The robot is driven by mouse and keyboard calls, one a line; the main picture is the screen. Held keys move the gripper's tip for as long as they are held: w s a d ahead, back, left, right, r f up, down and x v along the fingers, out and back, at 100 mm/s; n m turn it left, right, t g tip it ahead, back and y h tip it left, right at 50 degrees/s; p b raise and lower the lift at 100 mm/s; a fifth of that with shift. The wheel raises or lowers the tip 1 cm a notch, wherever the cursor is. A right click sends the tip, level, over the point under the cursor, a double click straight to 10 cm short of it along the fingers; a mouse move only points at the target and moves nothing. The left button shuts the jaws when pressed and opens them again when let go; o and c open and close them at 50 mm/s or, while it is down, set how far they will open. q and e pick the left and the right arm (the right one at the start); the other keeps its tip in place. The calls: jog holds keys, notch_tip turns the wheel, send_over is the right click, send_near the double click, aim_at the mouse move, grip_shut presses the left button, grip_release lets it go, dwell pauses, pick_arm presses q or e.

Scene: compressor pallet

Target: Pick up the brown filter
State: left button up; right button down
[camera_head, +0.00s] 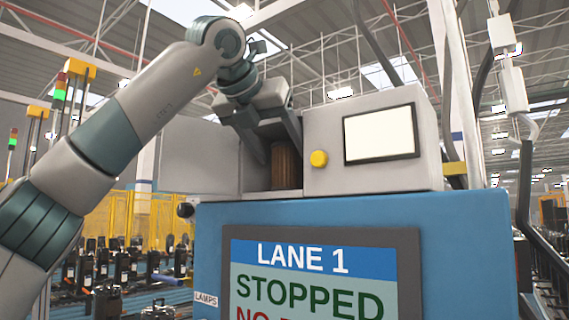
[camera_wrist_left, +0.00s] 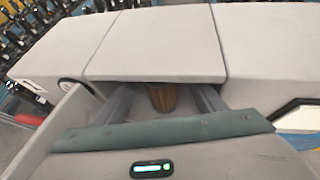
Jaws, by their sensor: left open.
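The brown filter (camera_head: 286,163) stands upright in an open-fronted compartment of the grey cabinet (camera_head: 321,181), above the blue machine body. In the left wrist view the filter (camera_wrist_left: 162,97) shows between the two open fingers (camera_wrist_left: 163,101), partly hidden by the gripper body. I cannot tell whether either finger touches it. My right gripper is not in view.
A grey panel (camera_head: 200,156) stands left of the compartment. A box with a bright screen (camera_head: 380,134) and a yellow knob (camera_head: 319,158) adjoins it on the right. Below is a display (camera_head: 318,284) reading LANE 1 STOPPED. Dark items on lines fill the left background.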

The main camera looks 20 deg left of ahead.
pick_arm(q)
jog(key=shift+w+f, duration=0.15)
jog(key=shift+w, duration=0.05)
jog(key=shift+s+d, duration=0.1)
jog(key=shift+s, duration=0.05)
jog(key=c, duration=1.2)
